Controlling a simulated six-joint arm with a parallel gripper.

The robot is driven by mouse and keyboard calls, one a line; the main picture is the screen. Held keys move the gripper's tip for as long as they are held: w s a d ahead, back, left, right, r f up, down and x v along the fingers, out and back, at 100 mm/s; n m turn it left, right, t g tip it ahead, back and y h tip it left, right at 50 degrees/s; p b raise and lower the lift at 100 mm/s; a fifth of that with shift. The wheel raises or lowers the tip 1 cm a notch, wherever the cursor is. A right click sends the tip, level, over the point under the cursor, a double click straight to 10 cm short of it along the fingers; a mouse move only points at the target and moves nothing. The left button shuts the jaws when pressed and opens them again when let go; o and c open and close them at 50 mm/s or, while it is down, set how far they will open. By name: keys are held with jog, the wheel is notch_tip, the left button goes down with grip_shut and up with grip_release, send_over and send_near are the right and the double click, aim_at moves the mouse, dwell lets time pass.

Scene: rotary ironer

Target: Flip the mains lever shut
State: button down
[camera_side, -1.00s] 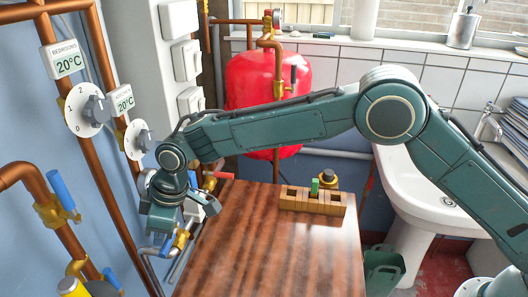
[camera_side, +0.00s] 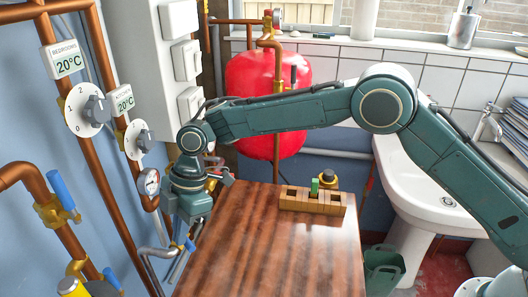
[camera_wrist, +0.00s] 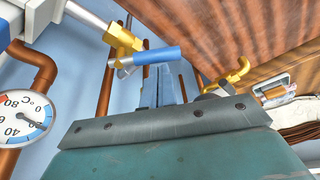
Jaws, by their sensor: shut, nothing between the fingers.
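A valve with a blue lever (camera_wrist: 157,56) on a brass body (camera_wrist: 122,42) shows in the wrist view, on a pale pipe. In the side view the blue lever (camera_side: 190,244) is a small patch low beside the wooden top's left edge. I cannot tell for certain that it is the mains lever. My gripper (camera_side: 190,205) hangs just above this valve in the side view, its fingertips hidden. In the wrist view my shut, empty gripper (camera_wrist: 160,75) points up towards the blue lever and overlaps it in the picture. I cannot tell whether they touch.
A dial gauge (camera_side: 149,181) is close left of my wrist. Copper pipes and another blue-handled valve (camera_side: 62,190) stand farther left. The wooden top (camera_side: 270,250) lies to the right, with a slotted wooden block (camera_side: 312,201) at its back. A red tank (camera_side: 250,90) is behind.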

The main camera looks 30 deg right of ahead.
jog(key=n, duration=0.1)
jog(key=d+n+g, duration=0.1)
jog(key=n, duration=0.2)
jog(key=shift+w+d+h, duration=0.2)
jog(key=shift+d+h, duration=0.1)
jog(key=shift+d, duration=0.1)
jog(key=shift+w+a, duration=0.1)
jog(key=shift+w+a, duration=0.35)
jog(key=shift+w, duration=0.2)
jog(key=shift+s+d, duration=0.1)
jog(key=shift+s, duration=0.2)
dwell(0.4)
